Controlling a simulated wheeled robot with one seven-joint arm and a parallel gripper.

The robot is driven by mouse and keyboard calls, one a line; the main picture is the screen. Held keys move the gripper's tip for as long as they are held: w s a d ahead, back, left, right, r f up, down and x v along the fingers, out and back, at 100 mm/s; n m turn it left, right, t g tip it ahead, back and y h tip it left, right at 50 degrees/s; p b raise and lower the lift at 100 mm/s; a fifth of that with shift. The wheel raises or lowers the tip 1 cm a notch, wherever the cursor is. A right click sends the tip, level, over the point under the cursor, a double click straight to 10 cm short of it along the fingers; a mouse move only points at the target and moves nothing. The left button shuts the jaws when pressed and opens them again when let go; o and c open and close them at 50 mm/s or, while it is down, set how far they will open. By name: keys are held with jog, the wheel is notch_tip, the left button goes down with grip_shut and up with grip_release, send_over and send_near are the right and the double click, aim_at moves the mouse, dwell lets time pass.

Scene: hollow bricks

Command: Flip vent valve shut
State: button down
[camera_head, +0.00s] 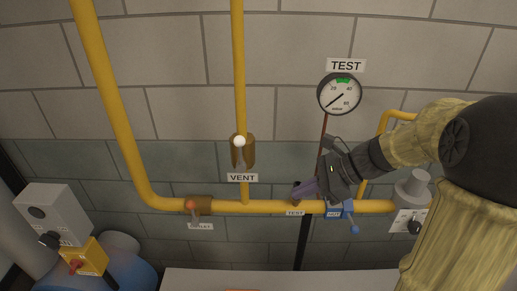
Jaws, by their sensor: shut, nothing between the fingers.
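The vent valve (249,152) is a brass body on the vertical yellow pipe, above the label "VENT" (242,178). Its lever ends in a white ball knob (239,141), seen in front of the valve body. The lever looks roughly in line with the pipe, but its exact angle is hard to tell. My gripper (299,193) is shut and empty. It is to the right of and below the vent valve, apart from it in the picture, in front of the horizontal pipe near the "TEST" label.
A blue-handled valve (335,210) with a blue knob sits just right of my gripper. A red-knobbed valve (199,204) is on the horizontal pipe at left. A gauge (340,94) labelled "TEST" hangs above. The wall around the vent valve's left side is clear.

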jog(key=w+d+r+m+t+y, duration=0.2)
jog(key=w+r+m+y, duration=0.2)
jog(key=r, duration=0.4)
jog(key=shift+w, duration=0.15)
jog(key=shift+f, duration=0.1)
jog(key=p, duration=0.2)
send_near(241, 148)
notch_tip(241, 148, down, 3)
jog(key=a, duration=0.2)
jog(key=shift+w+a+r+p, duration=0.2)
jog(key=shift+a+r+p, duration=0.05)
jog(key=shift+a+p, duration=0.25)
jog(key=shift+w+a+r+p, duration=0.3)
jog(key=shift+a+p, duration=0.1)
jog(key=shift+a, duration=0.2)
jog(key=shift+w+a+r, duration=0.1)
jog(key=shift+a, duration=0.3)
jog(key=shift+r+p, duration=0.1)
jog(key=shift+p, duration=0.2)
